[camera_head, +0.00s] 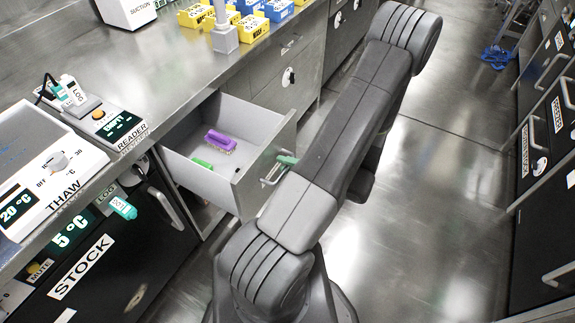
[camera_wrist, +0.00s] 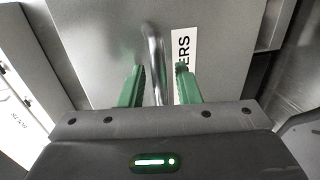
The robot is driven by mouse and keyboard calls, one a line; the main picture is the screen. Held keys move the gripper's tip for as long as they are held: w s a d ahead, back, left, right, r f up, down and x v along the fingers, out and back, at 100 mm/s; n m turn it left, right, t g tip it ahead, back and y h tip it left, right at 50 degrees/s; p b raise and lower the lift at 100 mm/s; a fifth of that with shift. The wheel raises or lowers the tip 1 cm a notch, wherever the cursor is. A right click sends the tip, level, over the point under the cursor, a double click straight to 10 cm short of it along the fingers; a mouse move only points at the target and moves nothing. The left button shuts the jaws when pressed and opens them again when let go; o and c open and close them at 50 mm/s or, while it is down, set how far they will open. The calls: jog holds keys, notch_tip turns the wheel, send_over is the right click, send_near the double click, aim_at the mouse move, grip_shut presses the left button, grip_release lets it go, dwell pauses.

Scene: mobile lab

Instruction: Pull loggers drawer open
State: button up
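The drawer (camera_head: 246,116) is pulled well out of the bench. Its front panel carries a bar handle (camera_head: 272,174) and, in the wrist view, a white label (camera_wrist: 184,62) reading "ERS", the rest hidden. The handle (camera_wrist: 154,62) also shows in the wrist view, between the two green fingers of my gripper (camera_wrist: 160,84). The fingers are apart, with a visible gap to the bar on each side. In the head view my arm hides most of the gripper; one green fingertip (camera_head: 287,160) shows beside the handle. Inside the drawer lie a purple brush-like item (camera_head: 220,141) and a green item (camera_head: 202,163).
The bench top (camera_head: 165,65) holds a reader (camera_head: 105,119), a thaw unit (camera_head: 45,170) and yellow and blue racks (camera_head: 250,26). A black STOCK unit (camera_head: 115,260) stands left of the drawer. Open floor (camera_head: 420,200) lies to the right, before another cabinet row (camera_head: 545,150).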

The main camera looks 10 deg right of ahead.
jog(key=p+v, duration=0.1)
jog(key=v, duration=1.2)
jog(key=shift+s+d, duration=0.2)
jog(key=shift+d, duration=0.15)
jog(key=b+x, duration=0.1)
jog(key=x, duration=1.3)
jog(key=shift+a, duration=0.1)
jog(key=shift+r, duration=0.1)
